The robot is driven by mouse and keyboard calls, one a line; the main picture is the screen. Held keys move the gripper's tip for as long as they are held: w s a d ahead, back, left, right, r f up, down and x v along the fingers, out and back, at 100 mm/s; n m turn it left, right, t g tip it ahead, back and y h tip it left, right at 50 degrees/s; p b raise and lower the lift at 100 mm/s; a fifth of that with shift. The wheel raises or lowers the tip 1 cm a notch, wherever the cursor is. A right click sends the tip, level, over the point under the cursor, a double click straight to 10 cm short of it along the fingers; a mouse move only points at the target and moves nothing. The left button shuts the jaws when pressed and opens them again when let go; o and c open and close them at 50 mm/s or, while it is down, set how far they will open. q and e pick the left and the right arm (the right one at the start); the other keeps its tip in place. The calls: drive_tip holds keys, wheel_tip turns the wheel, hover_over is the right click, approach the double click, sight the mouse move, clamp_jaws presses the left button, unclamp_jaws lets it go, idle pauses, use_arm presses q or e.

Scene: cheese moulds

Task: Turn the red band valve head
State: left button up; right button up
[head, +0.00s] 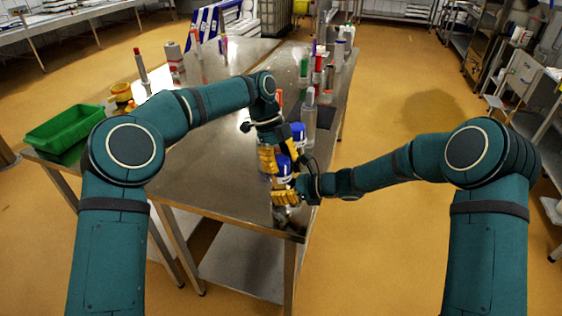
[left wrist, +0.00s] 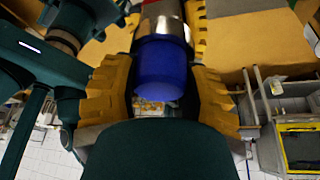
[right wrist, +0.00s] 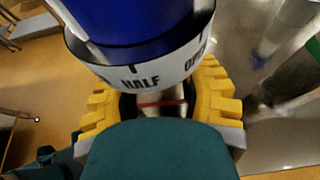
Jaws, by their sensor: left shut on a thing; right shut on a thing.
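The valve stands near the front right corner of the steel table. Its blue head (head: 284,166) has a white collar (right wrist: 150,72) marked "HALF" in the right wrist view. A thin red band (right wrist: 161,104) circles the metal neck below the collar. My left gripper (head: 279,157) is shut on the blue head, which shows between its yellow fingers in the left wrist view (left wrist: 163,72). My right gripper (head: 286,198) is shut on the valve's metal body, low under the collar. The fingers and arms hide part of the valve.
A second blue-headed piece (head: 298,131) stands just behind, close to my left gripper. A grey cylinder (head: 309,122) is beside it. A green crate (head: 65,128) sits at the table's left, and several upright coloured pieces stand farther back. The table's front middle (head: 215,180) is clear.

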use_arm(q)
drive_tip(key=shift+m, duration=0.3)
drive_tip(key=o, duration=1.2)
drive_tip(key=v, duration=1.2)
drive_tip(key=shift+d, duration=0.15)
